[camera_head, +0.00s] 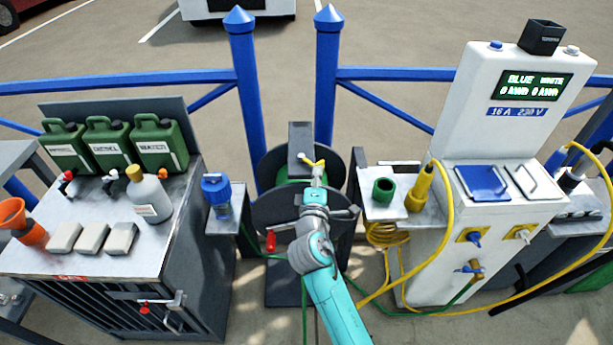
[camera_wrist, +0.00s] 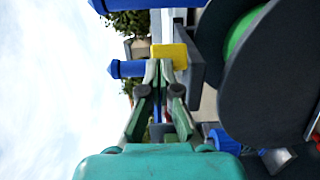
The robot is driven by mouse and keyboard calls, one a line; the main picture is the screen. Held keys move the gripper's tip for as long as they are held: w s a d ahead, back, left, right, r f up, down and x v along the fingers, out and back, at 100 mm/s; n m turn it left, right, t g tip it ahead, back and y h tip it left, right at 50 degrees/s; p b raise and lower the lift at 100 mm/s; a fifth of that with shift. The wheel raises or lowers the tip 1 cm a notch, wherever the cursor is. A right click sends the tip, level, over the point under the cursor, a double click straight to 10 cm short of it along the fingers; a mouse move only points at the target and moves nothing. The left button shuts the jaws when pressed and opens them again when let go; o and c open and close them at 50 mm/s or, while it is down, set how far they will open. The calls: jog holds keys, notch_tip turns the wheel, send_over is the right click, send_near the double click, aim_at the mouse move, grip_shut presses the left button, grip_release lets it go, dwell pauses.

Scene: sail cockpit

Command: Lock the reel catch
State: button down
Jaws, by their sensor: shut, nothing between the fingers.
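The hose reel (camera_head: 275,212) has dark grey discs around a green hose and stands between the two side units; it also shows large in the wrist view (camera_wrist: 275,85). In the wrist view the yellow catch (camera_wrist: 170,54) is just beyond my fingertips. My gripper (camera_head: 318,176) is shut and empty, close to the catch. Its fingers (camera_wrist: 158,72) point at the catch, and I cannot tell whether they touch it. My arm hides part of the reel.
A red crank handle (camera_head: 270,241) sticks out at the reel's front left. A blue filter (camera_head: 217,190) stands left, and a green cup (camera_head: 383,188) and yellow plug (camera_head: 421,186) stand right. Blue posts (camera_head: 327,80) rise behind. A yellow cable hangs at the right.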

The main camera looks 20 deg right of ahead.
jog(key=w+d+n+t+y, duration=0.1)
jog(key=w+d+n+y, duration=0.1)
jog(key=d, duration=0.5)
jog(key=shift+w+d+y, duration=0.25)
jog(key=shift+w+y, duration=0.35)
dwell(0.4)
dwell(1.3)
